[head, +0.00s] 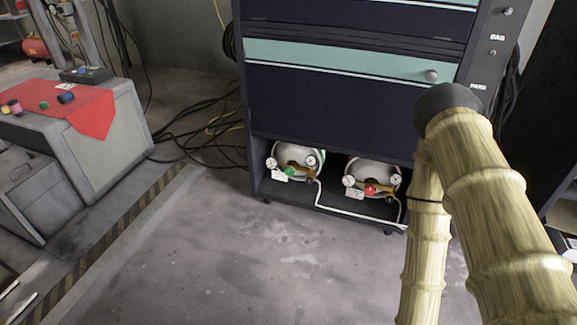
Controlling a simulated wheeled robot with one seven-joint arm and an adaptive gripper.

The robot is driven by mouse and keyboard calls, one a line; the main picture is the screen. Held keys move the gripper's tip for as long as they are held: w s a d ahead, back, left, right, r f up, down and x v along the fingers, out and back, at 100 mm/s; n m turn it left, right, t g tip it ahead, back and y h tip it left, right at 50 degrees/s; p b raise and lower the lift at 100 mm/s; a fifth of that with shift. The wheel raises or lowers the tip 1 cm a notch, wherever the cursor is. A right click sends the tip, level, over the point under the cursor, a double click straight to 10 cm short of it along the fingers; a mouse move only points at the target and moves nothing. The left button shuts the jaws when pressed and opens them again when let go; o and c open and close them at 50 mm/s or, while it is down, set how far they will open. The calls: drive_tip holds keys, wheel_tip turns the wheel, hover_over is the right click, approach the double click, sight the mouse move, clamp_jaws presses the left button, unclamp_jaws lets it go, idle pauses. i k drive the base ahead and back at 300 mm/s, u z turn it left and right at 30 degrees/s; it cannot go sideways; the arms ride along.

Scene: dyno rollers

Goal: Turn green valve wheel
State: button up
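The green valve wheel (289,171) is small and sits on the front of the left white gas cylinder (299,156), in the open bottom bay of the dark cabinet. Round gauges (271,163) and a white tag (279,176) are close around it. A red valve wheel (370,190) is on the right cylinder (373,173) in the same bay. My arm, with a wood-like surface, fills the right side of the view, apart from the green wheel. My gripper is not in view.
The dark cabinet (340,110) stands over the bay. A white hose (345,213) runs along the bay floor. Black cables (200,135) lie left of the cabinet. A grey bench (120,135) with a red cloth (90,112) stands at left. The floor (250,260) in front is clear.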

sight(290, 171)
drive_tip(key=u, duration=0.65)
drive_tip(key=k, duration=0.85)
drive_tip(key=u, duration=0.75)
drive_tip(key=k, duration=0.35)
drive_tip(key=u, duration=0.8)
drive_tip(key=i, duration=1.3)
drive_tip(key=z, duration=1.25)
drive_tip(key=i, duration=0.9)
drive_tip(key=z, duration=0.9)
